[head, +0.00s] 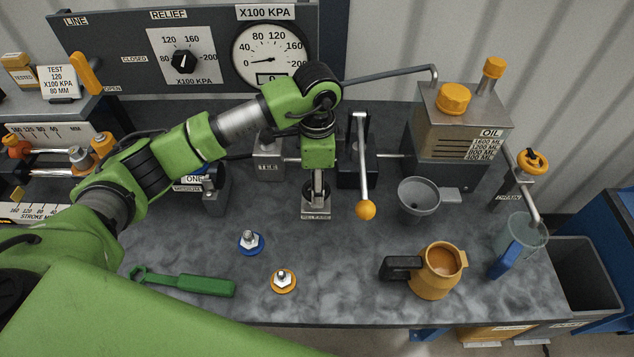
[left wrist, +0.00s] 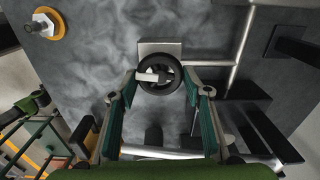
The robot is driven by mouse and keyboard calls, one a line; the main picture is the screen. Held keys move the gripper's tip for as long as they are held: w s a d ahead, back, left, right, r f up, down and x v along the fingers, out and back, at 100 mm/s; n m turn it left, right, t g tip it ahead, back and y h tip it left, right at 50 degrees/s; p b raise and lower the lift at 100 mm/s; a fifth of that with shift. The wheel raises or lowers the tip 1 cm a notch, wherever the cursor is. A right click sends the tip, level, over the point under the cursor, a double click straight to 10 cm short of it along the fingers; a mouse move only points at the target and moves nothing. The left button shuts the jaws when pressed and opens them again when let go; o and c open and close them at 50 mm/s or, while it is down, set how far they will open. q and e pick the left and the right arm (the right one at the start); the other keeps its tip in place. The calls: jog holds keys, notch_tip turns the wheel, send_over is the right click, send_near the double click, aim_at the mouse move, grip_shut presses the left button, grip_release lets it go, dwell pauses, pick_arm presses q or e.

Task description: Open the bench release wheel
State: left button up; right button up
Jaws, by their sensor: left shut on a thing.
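The bench release wheel (left wrist: 171,86) is a small dark round handwheel with a pale spoke. It sits on a light metal block (head: 316,215) with a small label, near the middle of the bench. My left gripper (head: 317,188) reaches down to it from above. In the left wrist view its two fingers (left wrist: 160,78) lie on either side of the wheel's rim, shut on it. In the head view the gripper and wrist hide much of the wheel. My right gripper is not in view.
A lever with an orange ball (head: 366,210) stands just right of the wheel. A grey funnel (head: 418,197), an orange jug (head: 437,271) and an oil tank (head: 460,120) are further right. Two couplers (head: 250,242) and a green wrench (head: 190,284) lie at front left.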

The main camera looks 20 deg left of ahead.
pick_arm(q)
jog(key=shift+w+r+n, duration=0.1)
jog(key=shift+r+n, duration=0.05)
jog(key=shift+n, duration=0.45)
jog(key=o, duration=1.1)
notch_tip(320, 180, up, 7)
jog(key=shift+r, duration=0.2)
jog(key=shift+a, duration=0.1)
jog(key=shift+r, duration=0.1)
